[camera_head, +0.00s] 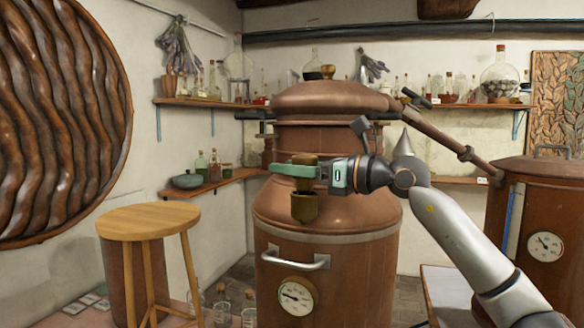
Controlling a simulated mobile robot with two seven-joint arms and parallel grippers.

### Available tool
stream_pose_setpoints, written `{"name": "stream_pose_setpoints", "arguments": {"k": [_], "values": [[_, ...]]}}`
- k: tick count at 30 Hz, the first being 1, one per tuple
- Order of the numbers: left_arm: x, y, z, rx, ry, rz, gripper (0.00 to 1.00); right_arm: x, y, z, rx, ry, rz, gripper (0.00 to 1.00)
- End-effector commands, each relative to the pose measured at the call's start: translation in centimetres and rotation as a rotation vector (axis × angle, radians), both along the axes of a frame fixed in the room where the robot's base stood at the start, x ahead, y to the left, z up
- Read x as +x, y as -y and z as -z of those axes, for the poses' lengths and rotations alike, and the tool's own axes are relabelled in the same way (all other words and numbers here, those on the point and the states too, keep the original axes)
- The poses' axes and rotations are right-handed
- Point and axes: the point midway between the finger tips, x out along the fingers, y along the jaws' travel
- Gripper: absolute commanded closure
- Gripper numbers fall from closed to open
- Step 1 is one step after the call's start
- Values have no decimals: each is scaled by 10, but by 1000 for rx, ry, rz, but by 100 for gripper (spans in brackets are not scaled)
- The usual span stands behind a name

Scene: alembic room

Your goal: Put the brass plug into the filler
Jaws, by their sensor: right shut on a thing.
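The brass plug (304,160) is upright between the fingers of my right gripper (300,171), which is shut on it in front of the copper still. The plug's top shows above the green fingers. The filler, a dark brass cup (304,209), shows directly below at the still's rounded shoulder. The plug's lower part runs down to the cup's rim in the picture. I cannot tell whether its tip is inside the cup or just above or in front of it. My left gripper is not in view.
The copper still (340,262) has a front handle (295,260) and a dial (296,298). A second copper vessel (545,205) stands at right, joined by a sloping pipe (435,131). A wooden stool (148,220) stands at left. Shelves with glassware line the walls.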

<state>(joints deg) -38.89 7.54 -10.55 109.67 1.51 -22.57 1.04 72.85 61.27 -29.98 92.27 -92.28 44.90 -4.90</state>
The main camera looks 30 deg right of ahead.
Motion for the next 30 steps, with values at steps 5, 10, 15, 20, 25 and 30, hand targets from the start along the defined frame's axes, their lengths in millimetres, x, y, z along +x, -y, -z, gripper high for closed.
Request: {"name": "stream_pose_setpoints", "arguments": {"k": [5,10,15,20,25,30], "values": [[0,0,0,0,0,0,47,0,0,-1,0,1,0,100],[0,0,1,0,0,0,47,0,0,0,0,1,0,100],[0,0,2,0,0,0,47,0,0,2,0,1,0,100],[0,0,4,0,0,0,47,0,0,4,1,2,0,100],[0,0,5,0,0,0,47,0,0,6,1,2,0,100],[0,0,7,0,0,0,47,0,0,8,1,2,0,100]]}}
